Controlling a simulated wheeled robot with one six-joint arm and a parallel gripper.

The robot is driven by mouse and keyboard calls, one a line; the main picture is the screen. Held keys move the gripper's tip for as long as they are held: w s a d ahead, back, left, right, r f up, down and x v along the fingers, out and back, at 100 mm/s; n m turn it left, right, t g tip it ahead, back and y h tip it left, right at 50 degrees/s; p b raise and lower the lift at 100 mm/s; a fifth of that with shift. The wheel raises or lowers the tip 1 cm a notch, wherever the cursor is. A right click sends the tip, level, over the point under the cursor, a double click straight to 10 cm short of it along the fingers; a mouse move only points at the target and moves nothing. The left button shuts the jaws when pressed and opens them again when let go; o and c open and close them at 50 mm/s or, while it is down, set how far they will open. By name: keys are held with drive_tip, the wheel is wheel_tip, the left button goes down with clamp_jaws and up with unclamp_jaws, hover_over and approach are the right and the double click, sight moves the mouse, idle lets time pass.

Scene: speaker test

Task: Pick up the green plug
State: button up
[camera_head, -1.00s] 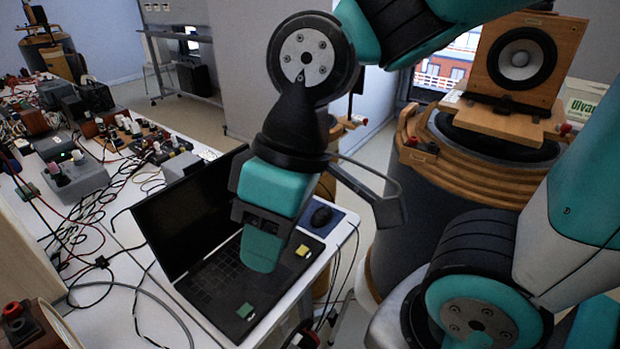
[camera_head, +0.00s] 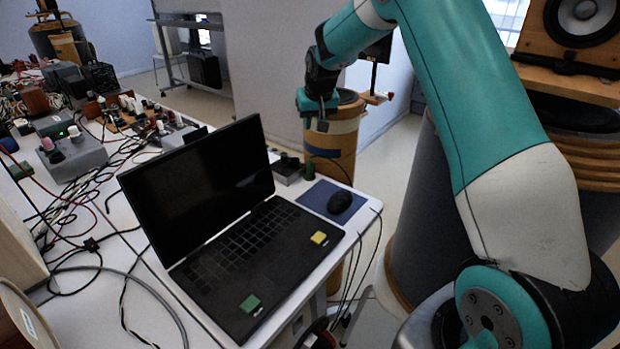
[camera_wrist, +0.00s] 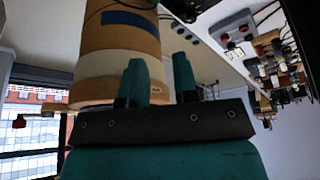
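A small dark green upright piece (camera_head: 309,171), which looks like the green plug, stands on the white table between a small dark box and the blue mouse mat. Another dark green top (camera_head: 284,158) shows on that box; I cannot tell whether it is a plug. My gripper (camera_head: 318,106) is above and beyond the green piece, in front of a wooden barrel-like speaker. In the wrist view my gripper's two teal fingers (camera_wrist: 160,82) stand apart with nothing held between them. I cannot make out the green plug in the wrist view.
An open black laptop (camera_head: 240,250) with green and yellow notes fills the table's near part. A mouse (camera_head: 339,202) lies on the blue mat (camera_head: 318,197). Cables and grey boxes (camera_head: 75,160) crowd the left. The wooden barrel (camera_head: 333,140) stands beyond the table edge.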

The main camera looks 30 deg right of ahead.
drive_tip(key=p, duration=0.2)
hover_over(310, 162)
drive_tip(key=s, duration=0.2)
wheel_tip(310, 162, down, 11)
drive_tip(key=shift+s+a+p+x, duration=0.1)
drive_tip(key=shift+a+p+x, duration=0.1)
drive_tip(key=shift+x, duration=1.25)
drive_tip(key=shift+s+a+p+x, duration=0.1)
drive_tip(key=shift+a+x, duration=0.1)
drive_tip(key=shift+x, duration=1.3)
drive_tip(key=shift+f, duration=0.1)
drive_tip(key=shift+c, duration=0.2)
clamp_jaws()
